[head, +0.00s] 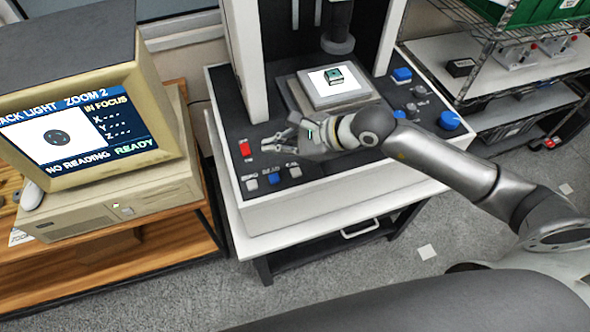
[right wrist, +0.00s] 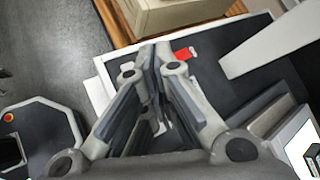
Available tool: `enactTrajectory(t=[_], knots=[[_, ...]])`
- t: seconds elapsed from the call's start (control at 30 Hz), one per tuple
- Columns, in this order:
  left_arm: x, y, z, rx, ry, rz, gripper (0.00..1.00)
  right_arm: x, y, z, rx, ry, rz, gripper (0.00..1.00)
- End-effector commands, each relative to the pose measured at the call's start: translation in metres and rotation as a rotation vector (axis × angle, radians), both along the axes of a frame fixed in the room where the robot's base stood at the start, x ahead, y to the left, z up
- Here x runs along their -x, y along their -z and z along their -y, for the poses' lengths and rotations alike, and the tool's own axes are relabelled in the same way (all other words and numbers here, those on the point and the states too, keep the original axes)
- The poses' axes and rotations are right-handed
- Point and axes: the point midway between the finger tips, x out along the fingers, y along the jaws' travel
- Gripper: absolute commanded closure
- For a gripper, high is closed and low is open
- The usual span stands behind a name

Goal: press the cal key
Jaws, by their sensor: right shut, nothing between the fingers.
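The machine's front panel (head: 220,120) carries a row of small keys: a white key (head: 251,183) at the left, a blue key (head: 273,179) in the middle and a white key (head: 295,170) at the right. Their labels are too small to read surely, so I cannot tell which is the cal key. My right gripper (head: 267,144) is above the panel, behind the key row and right of a red switch (head: 244,149). In the right wrist view its fingers (right wrist: 154,58) are together and empty, near the red switch (right wrist: 184,53). My left gripper is not in view.
A small green-topped block (head: 333,76) sits on the lit stage (head: 310,93). More knobs and a blue button (head: 402,75) are at the panel's right. A monitor (head: 90,100) reading "NO READING" and "READY" stands left. A wire rack (head: 480,50) is at the right.

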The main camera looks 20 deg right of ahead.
Motion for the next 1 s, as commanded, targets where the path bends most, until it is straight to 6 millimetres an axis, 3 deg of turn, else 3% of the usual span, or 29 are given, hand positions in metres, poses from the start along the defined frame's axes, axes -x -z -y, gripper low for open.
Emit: enactTrajectory(t=[0.1, 0.27, 0.73, 1.0], knots=[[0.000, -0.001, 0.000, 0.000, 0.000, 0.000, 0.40, -0.008, 0.009, 0.025, 0.150, -0.002, 0.032, 1.00], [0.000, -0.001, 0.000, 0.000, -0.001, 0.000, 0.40, -0.013, 0.014, 0.039, 0.227, -0.001, 0.046, 1.00], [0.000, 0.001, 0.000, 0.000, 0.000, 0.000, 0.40, -0.012, 0.019, 0.040, 0.228, 0.000, 0.045, 1.00], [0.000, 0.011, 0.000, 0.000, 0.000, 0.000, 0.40, -0.012, 0.044, 0.040, 0.227, 0.000, 0.042, 1.00]])
